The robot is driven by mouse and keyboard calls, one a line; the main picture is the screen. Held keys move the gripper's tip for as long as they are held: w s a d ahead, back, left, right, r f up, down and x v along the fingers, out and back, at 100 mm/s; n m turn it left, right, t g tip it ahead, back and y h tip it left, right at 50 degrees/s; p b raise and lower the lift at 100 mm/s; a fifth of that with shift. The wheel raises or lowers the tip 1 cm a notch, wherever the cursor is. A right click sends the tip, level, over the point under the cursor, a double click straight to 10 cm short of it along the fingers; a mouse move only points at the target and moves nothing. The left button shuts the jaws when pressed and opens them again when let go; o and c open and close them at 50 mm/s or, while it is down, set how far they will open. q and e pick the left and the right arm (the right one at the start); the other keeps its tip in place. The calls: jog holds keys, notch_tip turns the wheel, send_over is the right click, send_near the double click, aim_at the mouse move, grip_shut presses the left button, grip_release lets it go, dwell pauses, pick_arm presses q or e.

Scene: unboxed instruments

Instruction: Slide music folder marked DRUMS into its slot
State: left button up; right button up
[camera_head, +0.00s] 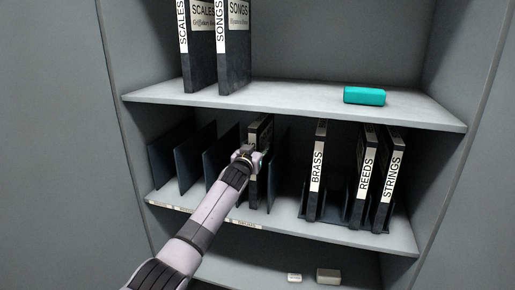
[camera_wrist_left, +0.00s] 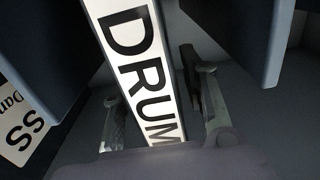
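The DRUMS folder (camera_head: 254,188), dark with a white spine, stands upright on the middle shelf among the dividers, partly hidden by my left arm. Its spine (camera_wrist_left: 138,65) fills the middle of the left wrist view, with the end of the word hidden behind my gripper. My left gripper (camera_head: 245,155) is at the folder's front. In the left wrist view its two fingers (camera_wrist_left: 158,108) lie on either side of the spine; whether they press on it is unclear. A DRUMS label (camera_head: 243,223) is on the shelf edge just below. My right gripper is not in view.
Dark dividers (camera_head: 188,160) stand to the left. BRASS (camera_head: 316,175), REEDS (camera_head: 364,175) and STRINGS (camera_head: 390,175) folders stand to the right. SCALES (camera_head: 200,50) and SONGS (camera_head: 235,50) are above, with a teal box (camera_head: 364,96). The upper shelf (camera_head: 290,98) overhangs the folder.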

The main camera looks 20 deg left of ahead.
pick_arm(q)
jog(key=shift+o, duration=0.6)
jog(key=shift+f, duration=0.3)
jog(key=s, duration=1.2)
jog(key=shift+a, duration=0.25)
